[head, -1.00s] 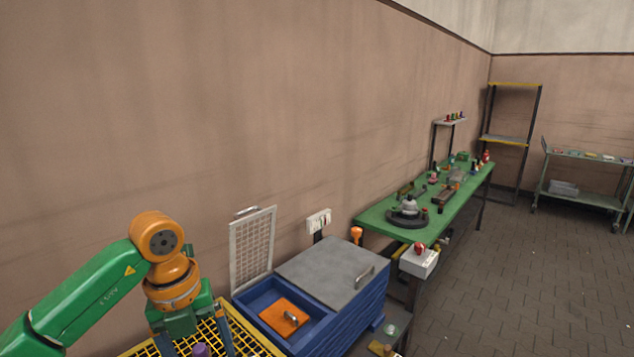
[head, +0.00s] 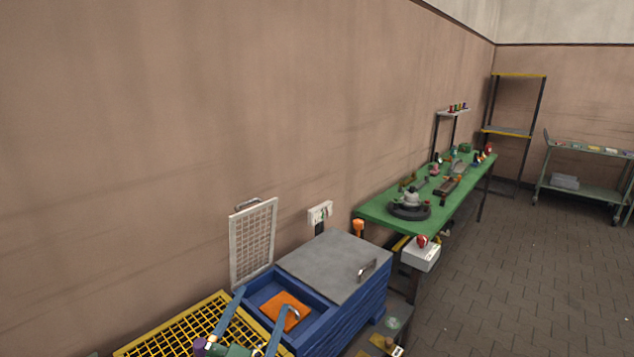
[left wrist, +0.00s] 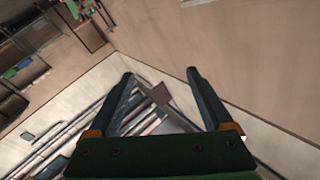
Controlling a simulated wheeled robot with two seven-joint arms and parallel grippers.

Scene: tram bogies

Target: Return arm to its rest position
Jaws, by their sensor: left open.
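My left gripper (head: 265,300) shows at the bottom of the head view, in front of the yellow mesh rack and the blue box. Its two blue-grey fingers point up and away, spread apart. In the left wrist view the same gripper (left wrist: 160,73) has its fingers apart with nothing held between them. The rest of my left arm is below the head view. My right gripper is in neither view.
The yellow mesh rack (head: 165,340) and the blue box (head: 340,327) with a grey lid (head: 330,262) and orange plate (head: 283,312) are close by. A white mesh panel (head: 253,245) stands behind. The green workbench (head: 375,212) is farther right. Floor on the right is clear.

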